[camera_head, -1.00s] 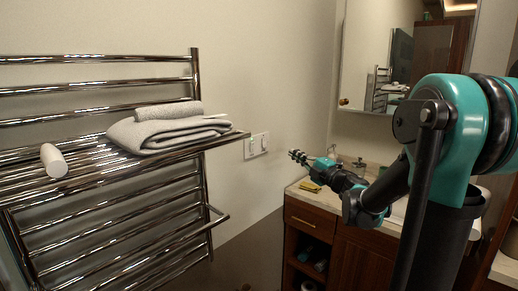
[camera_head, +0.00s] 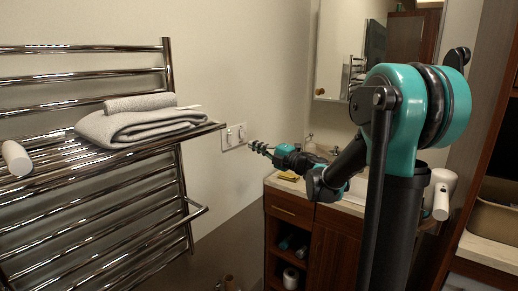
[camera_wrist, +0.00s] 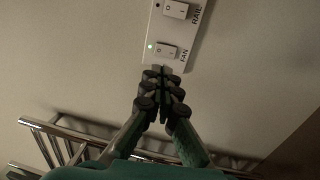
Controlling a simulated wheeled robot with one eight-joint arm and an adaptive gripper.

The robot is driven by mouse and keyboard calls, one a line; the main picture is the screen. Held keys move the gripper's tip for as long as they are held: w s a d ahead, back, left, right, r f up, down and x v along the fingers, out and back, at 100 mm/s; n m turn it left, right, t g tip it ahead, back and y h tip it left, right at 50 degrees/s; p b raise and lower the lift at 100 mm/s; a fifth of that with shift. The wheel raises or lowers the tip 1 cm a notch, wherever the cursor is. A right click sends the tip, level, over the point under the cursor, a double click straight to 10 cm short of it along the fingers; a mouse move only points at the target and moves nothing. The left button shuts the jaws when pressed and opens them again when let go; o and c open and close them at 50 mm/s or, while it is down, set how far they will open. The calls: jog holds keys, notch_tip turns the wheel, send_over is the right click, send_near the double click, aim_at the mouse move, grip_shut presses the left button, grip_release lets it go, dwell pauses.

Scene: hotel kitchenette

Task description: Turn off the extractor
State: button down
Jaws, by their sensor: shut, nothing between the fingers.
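A white switch plate (camera_head: 234,137) is on the wall to the right of the towel rack. In the wrist view the plate (camera_wrist: 154,28) carries two rocker switches. The upper one (camera_wrist: 175,10) is labelled RAIL, with a dark indicator beside it. The lower FAN switch (camera_wrist: 166,50) has a lit green indicator (camera_wrist: 151,47). My gripper (camera_head: 253,147) is shut and empty, pointing at the plate. In the wrist view its fingertips (camera_wrist: 162,72) are just below the FAN switch and overlap the plate's lower edge. I cannot tell whether they touch it.
A chrome towel rack (camera_head: 170,95) with folded grey towels (camera_head: 140,127) and a white roll (camera_head: 16,158) is at the left. A wooden vanity (camera_head: 335,240) with a pale counter stands below my arm. A mirror (camera_head: 345,60) hangs behind.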

aim_at(231, 135)
jog(key=x, duration=0.9)
jog(key=shift+a+r, duration=0.1)
jog(key=shift+a, duration=0.1)
jog(key=shift+w, duration=0.1)
jog(key=shift+w+a+r, duration=0.15)
jog(key=shift+w+a, duration=0.05)
jog(key=shift+a, duration=0.05)
